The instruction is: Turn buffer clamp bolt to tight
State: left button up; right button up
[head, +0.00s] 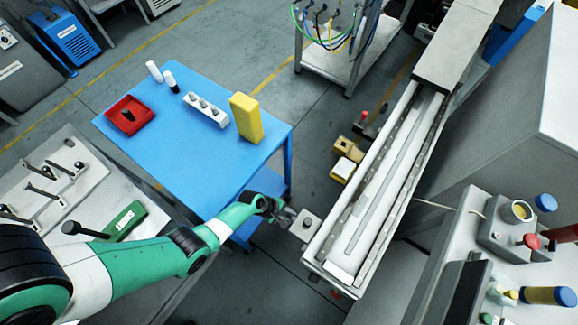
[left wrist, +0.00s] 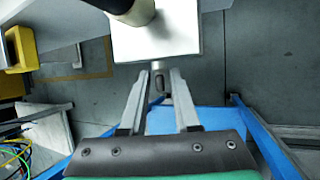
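A pale square block (head: 304,226) sits beside the near left end of the long label magazine channel (head: 312,263). A dark knob-like part (head: 307,222) stands on the block; in the left wrist view it is a dark handle with a metal stem (left wrist: 137,12). A short metal bolt (left wrist: 158,76) sticks out of the side of the block (left wrist: 185,38) facing my gripper. My left gripper (head: 288,214) is at this side. In the left wrist view its fingers (left wrist: 159,80) stand either side of the bolt with narrow gaps. My right gripper is not in view.
A blue table (head: 190,150) left of the magazine holds a red tray (head: 130,115), a white rack (head: 206,110) and a yellow block (head: 246,117). A grey bench (head: 90,195) with tools is far left. A grey fixture (head: 510,240) with knobs stands at right.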

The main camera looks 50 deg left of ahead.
pick_arm(q)
grip_shut()
jog(key=shift+t, duration=0.3)
jog(key=shift+s+f+t+b, duration=0.15)
jog(key=shift+f+t+b, duration=0.1)
jog(key=shift+t+b, duration=0.4)
jog(key=shift+s+d+f+m+t+y+b, duration=0.1)
jog(key=shift+m+t+y+b, duration=0.25)
jog(key=shift+t+b, duration=1.65)
jog(key=shift+s+a+f+m+t+y+b, duration=0.1)
jog(key=shift+s+m+t+y+b, duration=0.25)
jog(key=shift+b, duration=3.25)
jog(key=shift+w+d+f+m+t+y+b, duration=0.1)
jog(key=shift+m+t+b, duration=0.7)
jog(key=shift+b, duration=2)
jog(key=shift+n+t+b, duration=0.3)
jog(key=shift+t+b, duration=0.3)
jog(key=shift+b, duration=0.25)
jog(key=shift+o, duration=1.4)
grip_release()
jog(key=shift+r, duration=0.1)
